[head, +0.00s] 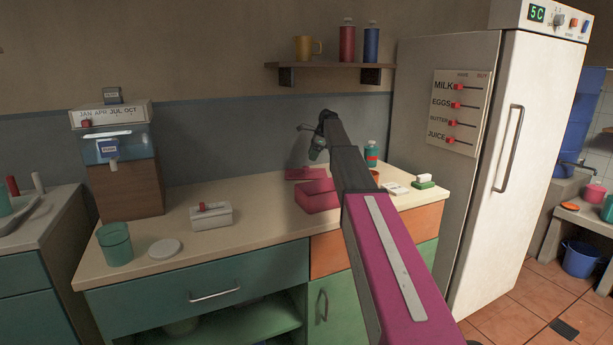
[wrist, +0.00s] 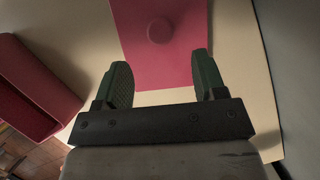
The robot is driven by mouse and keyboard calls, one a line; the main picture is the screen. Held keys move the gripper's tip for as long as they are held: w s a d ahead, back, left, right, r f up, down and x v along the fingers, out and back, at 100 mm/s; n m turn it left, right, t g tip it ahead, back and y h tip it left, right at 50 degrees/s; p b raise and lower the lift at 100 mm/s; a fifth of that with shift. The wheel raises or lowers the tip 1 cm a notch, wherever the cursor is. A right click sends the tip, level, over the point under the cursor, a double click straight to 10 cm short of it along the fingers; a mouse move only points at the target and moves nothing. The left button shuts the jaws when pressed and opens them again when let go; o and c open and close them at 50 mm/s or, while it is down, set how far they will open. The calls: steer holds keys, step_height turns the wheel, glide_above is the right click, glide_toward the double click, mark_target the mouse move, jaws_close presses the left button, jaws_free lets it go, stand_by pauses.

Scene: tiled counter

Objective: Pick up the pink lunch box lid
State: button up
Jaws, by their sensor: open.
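The pink lunch box lid (wrist: 158,62) is a flat pink panel with a round knob in the upper middle of the wrist view. In the head view the lid (head: 303,174) lies on the counter near the back wall. My gripper (wrist: 161,68) is open, its two dark green fingers spread over the lid's near end, with the knob farther up between them. Nothing is between the fingers. I cannot tell how high they are above the lid. In the head view my gripper (head: 317,150) is small and partly hidden by my arm. The pink lunch box (head: 317,198) sits in front of the lid.
The lunch box also shows at the left of the wrist view (wrist: 35,95). A teal bottle (head: 372,154), a white card (head: 396,188) and a green-and-white block (head: 424,182) stand to the right. A shelf (head: 330,66) hangs above. A white box (head: 211,216) stands to the left.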

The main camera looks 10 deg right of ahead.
mark_target(306, 167)
steer(key=x, duration=0.6)
steer(key=shift+w+a+f, duration=0.1)
steer(key=shift+a+f, duration=0.15)
steer(key=shift+a, duration=0.05)
steer(key=c, duration=1)
